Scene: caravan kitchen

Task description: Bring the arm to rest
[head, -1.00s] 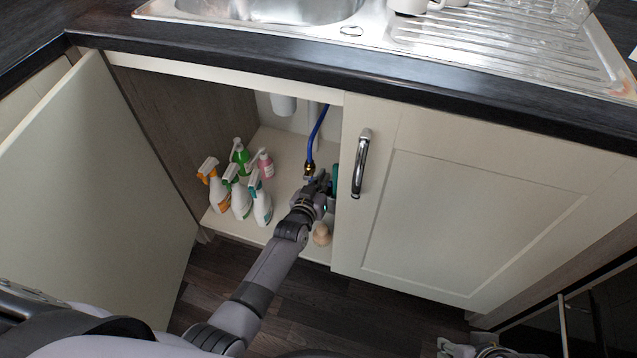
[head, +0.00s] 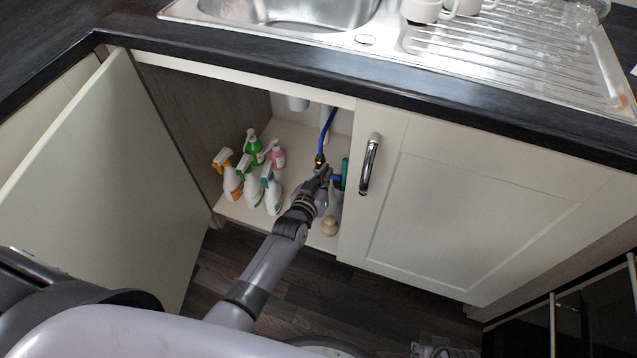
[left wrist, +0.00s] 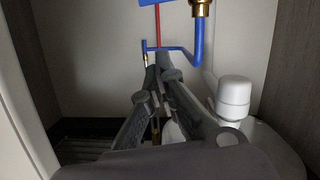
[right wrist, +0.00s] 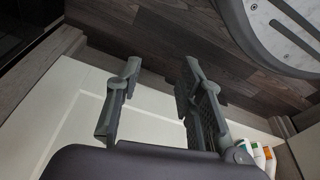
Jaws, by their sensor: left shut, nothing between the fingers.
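My left arm reaches from the bottom of the head view into the open cupboard under the sink. Its gripper (head: 322,173) is near the lower end of a blue hose (head: 326,132) with a brass fitting (head: 320,158). In the left wrist view the left gripper (left wrist: 158,64) has its fingertips together with nothing between them, below and left of the brass fitting (left wrist: 201,8). My right gripper (right wrist: 158,70) is open and empty in the right wrist view, over the dark floor and the cupboard front. Only a bit of it shows at the bottom edge of the head view.
Several spray bottles (head: 250,190) stand left of my left arm on the cupboard shelf. A brush with a wooden end (head: 329,226) and a grey holder (head: 335,203) are close on its right. An open door (head: 110,180) stands left; a closed door (head: 480,210) is right.

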